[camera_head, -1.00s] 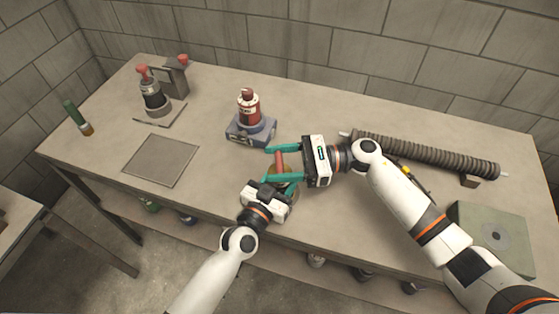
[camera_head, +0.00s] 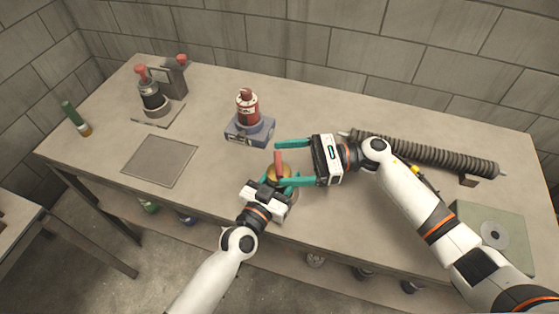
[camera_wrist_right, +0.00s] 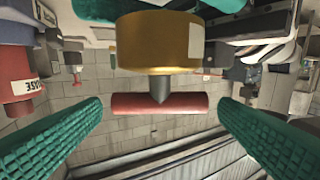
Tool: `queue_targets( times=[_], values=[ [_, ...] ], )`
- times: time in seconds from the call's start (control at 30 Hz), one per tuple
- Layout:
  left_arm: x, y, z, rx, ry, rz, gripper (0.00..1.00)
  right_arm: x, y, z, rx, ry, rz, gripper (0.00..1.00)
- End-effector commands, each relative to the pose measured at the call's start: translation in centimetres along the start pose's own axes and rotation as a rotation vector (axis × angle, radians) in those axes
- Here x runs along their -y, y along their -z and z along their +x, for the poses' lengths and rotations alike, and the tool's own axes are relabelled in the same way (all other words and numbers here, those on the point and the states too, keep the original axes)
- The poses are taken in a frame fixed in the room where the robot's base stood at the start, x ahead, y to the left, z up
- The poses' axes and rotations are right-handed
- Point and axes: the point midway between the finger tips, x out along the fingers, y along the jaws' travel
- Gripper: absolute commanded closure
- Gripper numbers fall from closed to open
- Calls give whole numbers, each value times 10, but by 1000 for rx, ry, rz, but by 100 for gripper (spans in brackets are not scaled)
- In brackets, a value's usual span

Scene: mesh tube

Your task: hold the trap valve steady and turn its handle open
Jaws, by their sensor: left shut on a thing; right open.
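The trap valve has a brass body (camera_head: 283,171) and a red bar handle (camera_head: 278,161), near the front middle of the table. My left gripper (camera_head: 281,184) is shut on the valve from the front; its exact contact is partly hidden. My right gripper (camera_head: 279,162) is open, its teal fingers spread on either side of the handle. In the right wrist view the red handle (camera_wrist_right: 160,104) lies crosswise below the brass body (camera_wrist_right: 160,45), between the open fingers. Gaps show between its ends and both fingers.
A ribbed hose (camera_head: 430,154) lies at the right, with a green-grey block (camera_head: 470,225) in front. A flat grey plate (camera_head: 160,160) and a red-topped device (camera_head: 152,95) are at the left.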

Motion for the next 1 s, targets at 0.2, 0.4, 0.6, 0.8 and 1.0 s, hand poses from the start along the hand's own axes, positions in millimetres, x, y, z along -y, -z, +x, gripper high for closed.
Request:
queue_targets(
  times=[0.2,0.4,0.6,0.8,1.0],
  values=[
    [0,0,0,0,0,0,78,-1,-1,-50,3,-5,2,16],
    [0,0,0,0,0,0,78,0,-1,-82,2,-3,1,16],
    [0,0,0,0,0,0,78,0,0,-94,0,-1,0,16],
    [0,0,0,0,0,0,78,0,0,-95,0,-1,0,16],
    [0,0,0,0,0,0,42,0,0,-94,0,-1,0,16]
  ],
)
